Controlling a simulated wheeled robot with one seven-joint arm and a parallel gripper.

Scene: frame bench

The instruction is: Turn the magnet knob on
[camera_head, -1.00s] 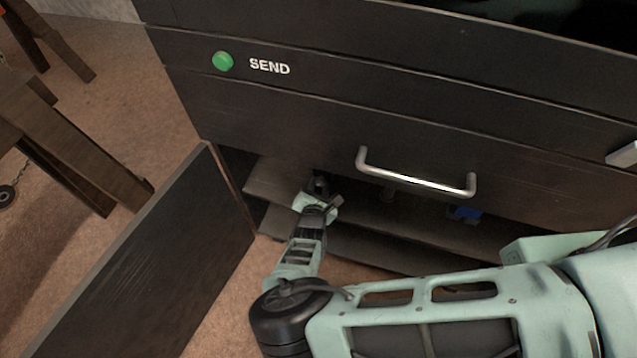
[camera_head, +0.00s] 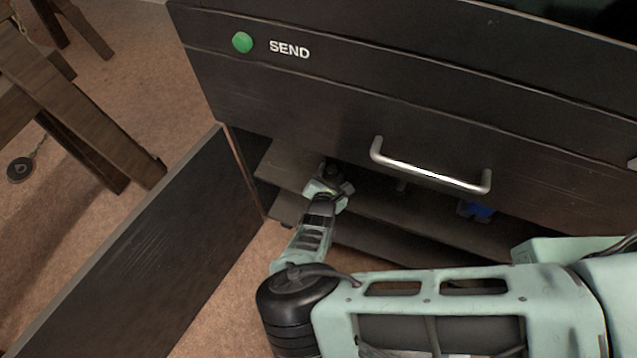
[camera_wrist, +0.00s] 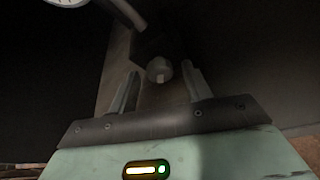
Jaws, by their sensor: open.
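My gripper (camera_head: 333,172) reaches into the open compartment under the drawer, and its tip is in shadow there. In the wrist view my gripper (camera_wrist: 160,72) is open, with one finger on each side of a small round grey knob (camera_wrist: 158,69). The knob appears between or just beyond the fingertips; I cannot tell how deep it sits or whether a finger touches it. It looks like the magnet knob, but no label shows. A dark block lies behind it. In the head view the knob is hidden or too dark to make out.
An open cabinet door (camera_head: 150,255) stands left of my arm. A drawer handle (camera_head: 430,170) juts out above the compartment. A blue object (camera_head: 476,211) sits inside to the right. A green SEND button (camera_head: 242,42) is above.

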